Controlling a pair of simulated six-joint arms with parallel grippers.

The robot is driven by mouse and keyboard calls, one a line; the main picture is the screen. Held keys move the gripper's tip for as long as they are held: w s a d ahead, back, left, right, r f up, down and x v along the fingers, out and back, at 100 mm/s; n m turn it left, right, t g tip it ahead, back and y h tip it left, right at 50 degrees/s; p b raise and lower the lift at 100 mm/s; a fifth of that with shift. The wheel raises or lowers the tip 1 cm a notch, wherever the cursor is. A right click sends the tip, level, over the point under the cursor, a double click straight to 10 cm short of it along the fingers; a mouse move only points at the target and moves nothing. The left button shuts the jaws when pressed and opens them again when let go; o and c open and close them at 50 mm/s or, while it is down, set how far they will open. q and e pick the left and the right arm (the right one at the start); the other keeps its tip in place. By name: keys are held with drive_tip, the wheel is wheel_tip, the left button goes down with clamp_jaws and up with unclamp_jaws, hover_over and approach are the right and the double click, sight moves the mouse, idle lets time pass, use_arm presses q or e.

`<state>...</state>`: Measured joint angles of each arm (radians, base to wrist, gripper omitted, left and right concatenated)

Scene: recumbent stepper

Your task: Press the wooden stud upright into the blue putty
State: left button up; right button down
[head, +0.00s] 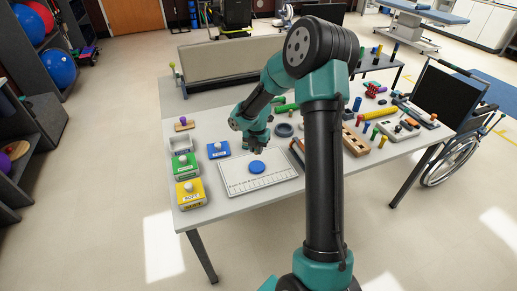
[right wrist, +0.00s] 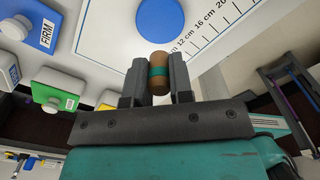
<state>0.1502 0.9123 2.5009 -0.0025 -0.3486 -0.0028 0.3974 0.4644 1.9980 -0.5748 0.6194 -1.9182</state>
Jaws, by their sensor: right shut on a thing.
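The blue putty (head: 257,168) is a flat round disc on the white ruled mat (head: 234,186), on the table's front left part. It also shows at the top of the right wrist view (right wrist: 167,22). My right gripper (right wrist: 158,75) is shut on the wooden stud (right wrist: 159,65), a short brown cylinder with a teal band, held between both fingers. In the right wrist view the stud appears just below the putty disc, apart from it in the picture. In the head view the right gripper (head: 250,143) is behind the mat, and the stud is hidden there. My left gripper is not in view.
A dark ring (head: 284,130), a wooden block with holes (head: 356,140) and several coloured pegs lie to the right. The table's front edge is close to the mat.

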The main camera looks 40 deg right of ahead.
drive_tip(key=shift+f, duration=0.2)
drive_tip(key=shift+f, duration=2.75)
drive_tip(key=shift+f, duration=0.7)
idle(1.3)
drive_tip(key=c, duration=0.9)
unclamp_jaws()
drive_tip(key=shift+r, duration=0.15)
wheel_tip(320, 180, up, 17)
drive_tip(key=shift+r, duration=0.1)
wheel_tip(320, 180, up, 7)
hover_over(257, 166)
drive_tip(key=shift+w, duration=0.1)
idle(0.5)
